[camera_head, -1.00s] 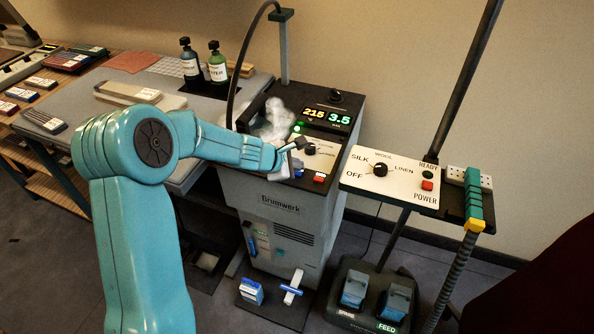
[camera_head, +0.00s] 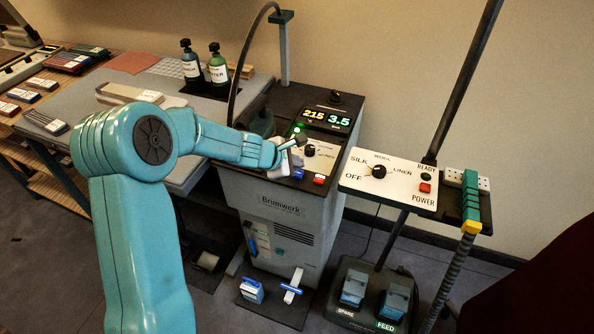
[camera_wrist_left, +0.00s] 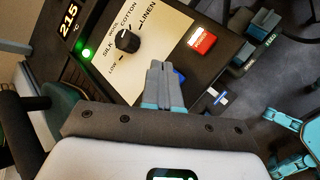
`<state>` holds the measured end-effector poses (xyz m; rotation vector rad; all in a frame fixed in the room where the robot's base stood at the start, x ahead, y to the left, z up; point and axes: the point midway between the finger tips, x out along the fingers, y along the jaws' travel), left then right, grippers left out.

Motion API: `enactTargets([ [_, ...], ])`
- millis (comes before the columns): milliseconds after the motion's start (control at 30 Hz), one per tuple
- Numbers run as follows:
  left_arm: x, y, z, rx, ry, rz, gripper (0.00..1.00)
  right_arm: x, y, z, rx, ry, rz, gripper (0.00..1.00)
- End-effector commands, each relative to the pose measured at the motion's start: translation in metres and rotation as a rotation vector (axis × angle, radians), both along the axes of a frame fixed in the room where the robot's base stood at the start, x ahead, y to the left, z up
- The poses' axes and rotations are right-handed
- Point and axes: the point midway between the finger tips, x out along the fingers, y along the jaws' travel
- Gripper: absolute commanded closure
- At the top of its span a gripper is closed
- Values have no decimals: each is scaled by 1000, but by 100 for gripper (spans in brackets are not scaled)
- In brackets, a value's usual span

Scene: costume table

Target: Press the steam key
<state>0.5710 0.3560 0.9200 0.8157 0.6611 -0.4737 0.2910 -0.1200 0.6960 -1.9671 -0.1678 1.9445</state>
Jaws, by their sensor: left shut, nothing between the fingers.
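I cannot read a steam label on either. My left gripper (camera_head: 299,142) is shut and empty, above the panel near the knob. In the left wrist view my gripper (camera_wrist_left: 161,66) points at the panel, and its closed fingers hide most of the blue key (camera_wrist_left: 180,75). The red key (camera_wrist_left: 201,41) is clear to the right. Contact cannot be made out.
A lit green lamp (camera_head: 299,128) and a display reading 215 and 3.5 (camera_head: 328,117) are on the station. A second panel with a POWER key (camera_head: 390,178) stands at right. Two bottles (camera_head: 217,68) stand behind my arm. Pedals (camera_head: 395,299) are on the floor.

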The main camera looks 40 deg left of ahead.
Motion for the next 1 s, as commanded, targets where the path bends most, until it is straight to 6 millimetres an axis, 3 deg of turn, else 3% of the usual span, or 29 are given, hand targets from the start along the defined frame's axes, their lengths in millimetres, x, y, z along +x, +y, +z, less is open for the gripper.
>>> enactTargets([
  [567,0,0,59,1,0,-1,100,0,0,55,0,0,0,100],
  [1000,0,0,60,0,0,0,100,0,0,55,0,0,0,100],
])
